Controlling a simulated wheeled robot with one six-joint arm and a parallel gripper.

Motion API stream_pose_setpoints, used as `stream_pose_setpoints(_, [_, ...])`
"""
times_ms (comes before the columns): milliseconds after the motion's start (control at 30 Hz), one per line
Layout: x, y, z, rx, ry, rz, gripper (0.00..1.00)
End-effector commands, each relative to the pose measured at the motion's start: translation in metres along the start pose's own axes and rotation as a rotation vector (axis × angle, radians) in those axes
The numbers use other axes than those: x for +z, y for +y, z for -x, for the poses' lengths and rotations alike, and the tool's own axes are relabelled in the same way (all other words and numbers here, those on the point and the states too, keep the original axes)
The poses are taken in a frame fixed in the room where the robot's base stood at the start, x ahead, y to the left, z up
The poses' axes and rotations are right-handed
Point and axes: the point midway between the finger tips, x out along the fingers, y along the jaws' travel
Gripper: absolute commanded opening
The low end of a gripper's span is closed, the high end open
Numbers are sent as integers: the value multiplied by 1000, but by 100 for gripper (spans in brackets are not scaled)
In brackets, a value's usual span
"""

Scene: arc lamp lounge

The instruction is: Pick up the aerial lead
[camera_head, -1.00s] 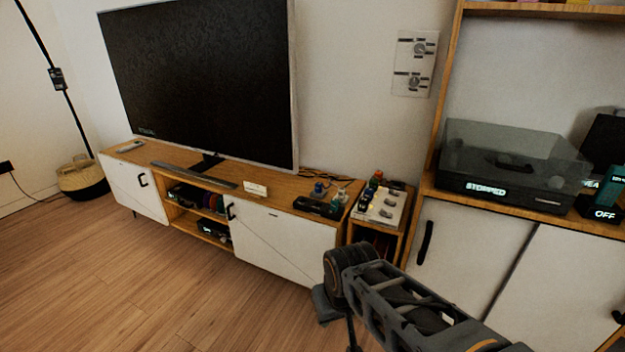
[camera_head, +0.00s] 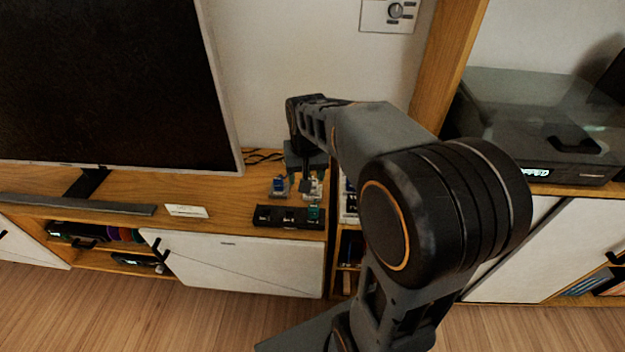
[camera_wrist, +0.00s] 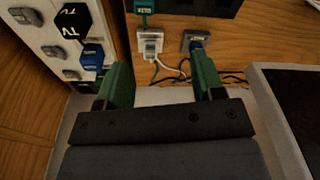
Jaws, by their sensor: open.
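The label of the aerial lead cannot be read. In the wrist view, a white plug (camera_wrist: 150,42) with pale and green wires and a grey plug with a blue part (camera_wrist: 196,42) lie on the wooden cabinet top. Both also show in the head view, the white one (camera_head: 314,188) partly behind my gripper and the blue-and-grey one (camera_head: 279,185) to its left. My gripper (camera_wrist: 160,78) is open and empty, its green fingers apart, with the two plugs beyond the fingertips. In the head view my gripper (camera_head: 306,178) hangs over the cabinet's right end.
A black box (camera_head: 276,217) with a green plug (camera_head: 314,212) sits at the cabinet's front edge. A white panel (camera_wrist: 45,43) holds a black TV-marked plug (camera_wrist: 75,20) and a blue one (camera_wrist: 92,56). The large television (camera_head: 110,90) stands left; loose cables (camera_head: 262,157) lie behind.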

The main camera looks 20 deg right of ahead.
Motion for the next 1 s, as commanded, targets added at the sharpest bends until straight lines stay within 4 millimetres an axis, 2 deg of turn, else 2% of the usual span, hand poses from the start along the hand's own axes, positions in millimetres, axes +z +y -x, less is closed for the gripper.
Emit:
stream_pose_setpoints(33, [-21, 6, -2, 6, -24, -43, 62])
stream_pose_setpoints(200, [-72, 22, -17, 20, -75, -162, 62])
stream_pose_setpoints(400, [-102, 35, -35, 29, -108, -237, 62])
stream_pose_setpoints(533, [-106, 38, -56, 31, -117, -252, 62])
stream_pose_setpoints(800, [-101, 38, -103, 31, -117, -252, 62])
stream_pose_setpoints(1000, [-99, 38, -119, 30, -114, -251, 62])
